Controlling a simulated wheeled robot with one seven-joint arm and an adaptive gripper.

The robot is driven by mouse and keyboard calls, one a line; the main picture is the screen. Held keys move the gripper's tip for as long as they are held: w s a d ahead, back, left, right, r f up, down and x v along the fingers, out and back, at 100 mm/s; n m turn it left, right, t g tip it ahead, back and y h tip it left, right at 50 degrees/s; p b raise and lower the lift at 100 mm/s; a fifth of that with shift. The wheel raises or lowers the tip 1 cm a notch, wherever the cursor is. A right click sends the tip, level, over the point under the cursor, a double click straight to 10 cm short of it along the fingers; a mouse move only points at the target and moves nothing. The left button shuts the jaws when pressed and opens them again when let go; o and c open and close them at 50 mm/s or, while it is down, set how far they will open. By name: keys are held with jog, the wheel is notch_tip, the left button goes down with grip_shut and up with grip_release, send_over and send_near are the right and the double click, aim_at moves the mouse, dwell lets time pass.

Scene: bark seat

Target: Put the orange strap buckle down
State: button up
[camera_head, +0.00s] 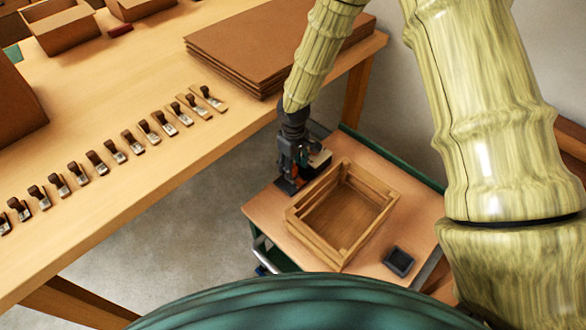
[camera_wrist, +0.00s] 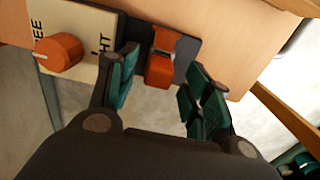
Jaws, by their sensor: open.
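The orange strap buckle (camera_wrist: 159,69) sits on a dark plate at the edge of the wooden cart top, between my fingers in the wrist view. My gripper (camera_wrist: 163,88) is open, with a teal-padded finger on either side of the buckle and visible gaps. In the head view my gripper (camera_head: 291,173) points down at the cart's left edge and mostly hides the buckle. A cream panel (camera_wrist: 85,22) with an orange knob (camera_wrist: 58,52) and partly hidden black lettering is left of the buckle in the wrist view.
An empty wooden crate (camera_head: 291,222) stands on the cart top (camera_head: 262,209), close right of my gripper. A small dark tray (camera_head: 398,261) is at the front right. A long table (camera_head: 180,165) at left holds a row of small clamp-like pieces and cardboard sheets (camera_head: 262,45).

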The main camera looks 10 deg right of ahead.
aim_at(294, 167)
notch_tip(294, 167, up, 10)
dwell(0.5)
jog(key=shift+d+f, duration=0.1)
jog(key=shift+f, duration=0.05)
